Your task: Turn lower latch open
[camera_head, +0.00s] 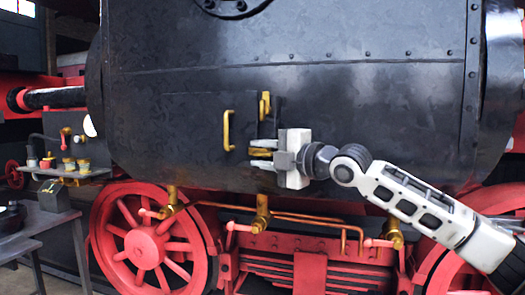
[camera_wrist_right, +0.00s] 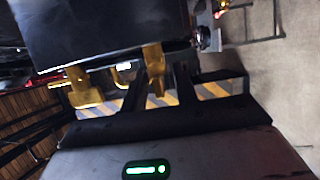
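The lower latch (camera_head: 261,153) is a small brass lever on the dark boiler panel, low and right of centre in the head view. My right gripper (camera_head: 262,154) comes in from the right, its two light fingers above and below the latch. In the wrist view, a brass piece (camera_wrist_right: 155,66), seemingly this latch, reaches down between the two dark fingers of my right gripper (camera_wrist_right: 167,75). Some space shows beside it, so the fingers look open around it. The upper latch (camera_head: 265,106) is brass and upright above. The latch's mount is partly hidden. My left gripper is out of view.
A brass handle (camera_head: 228,131) stands out left of the latches. Below are copper pipes (camera_head: 300,218), brass valves (camera_head: 262,214) and red wheels (camera_head: 146,248). A grey table (camera_head: 38,222) stands at the lower left.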

